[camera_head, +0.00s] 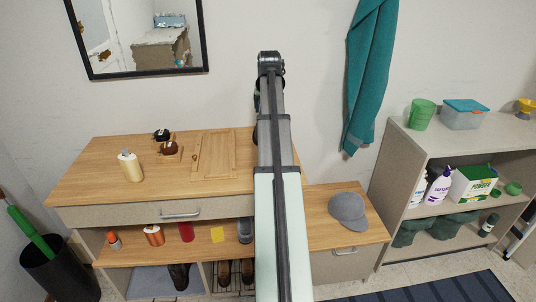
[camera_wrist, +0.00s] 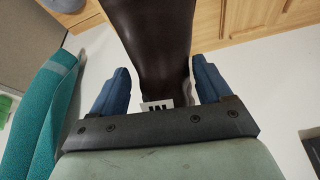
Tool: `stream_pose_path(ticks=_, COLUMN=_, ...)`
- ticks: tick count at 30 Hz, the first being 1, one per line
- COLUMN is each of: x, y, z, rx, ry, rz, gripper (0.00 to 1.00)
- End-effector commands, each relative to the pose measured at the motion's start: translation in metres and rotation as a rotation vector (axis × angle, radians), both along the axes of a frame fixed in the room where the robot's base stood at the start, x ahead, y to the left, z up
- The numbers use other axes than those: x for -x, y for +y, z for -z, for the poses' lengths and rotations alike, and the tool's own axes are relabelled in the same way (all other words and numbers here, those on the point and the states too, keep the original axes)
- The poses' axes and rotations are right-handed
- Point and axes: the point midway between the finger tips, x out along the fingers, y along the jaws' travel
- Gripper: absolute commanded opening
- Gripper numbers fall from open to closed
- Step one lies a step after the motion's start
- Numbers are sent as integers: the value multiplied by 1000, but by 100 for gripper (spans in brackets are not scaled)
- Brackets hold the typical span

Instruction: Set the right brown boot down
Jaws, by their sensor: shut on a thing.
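My gripper (camera_wrist: 160,68) shows in the wrist view, its two blue fingers shut on a dark brown boot (camera_wrist: 156,35). The boot lies between the fingers and runs out of the top of the picture, so its far end is hidden. A white label with dark letters shows on it near the gripper's base. In the head view my arm covers the gripper and nearly all of the held boot. Another dark brown boot (camera_head: 179,276) stands in the lower left compartment of the wooden-topped cabinet (camera_head: 100,165).
The cabinet top bears a pale bottle (camera_head: 130,167), small dark brown items (camera_head: 169,147) and a wooden panel (camera_head: 214,155). A grey cap (camera_head: 348,211) lies on the lower right top. A teal cloth (camera_head: 371,75) hangs on the wall. A stocked shelf unit (camera_head: 400,165) stands at right.

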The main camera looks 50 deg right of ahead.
Motion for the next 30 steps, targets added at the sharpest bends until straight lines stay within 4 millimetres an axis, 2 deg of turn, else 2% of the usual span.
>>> stream_pose_path(ticks=3, x=15, y=7, z=3, rx=-3, ry=-3, rz=-26, gripper=0)
stream_pose_path(ticks=14, x=13, y=15, z=9, rx=5, ry=19, rz=-148, gripper=0)
stream_pose_path(ticks=17, x=13, y=15, z=19, rx=6, ry=20, rz=-152, gripper=0)
stream_pose_path(ticks=25, x=13, y=16, z=59, rx=6, ry=22, rz=-152, gripper=0)
stream_pose_path(ticks=30, x=12, y=15, z=70, rx=7, ry=20, rz=-151, gripper=0)
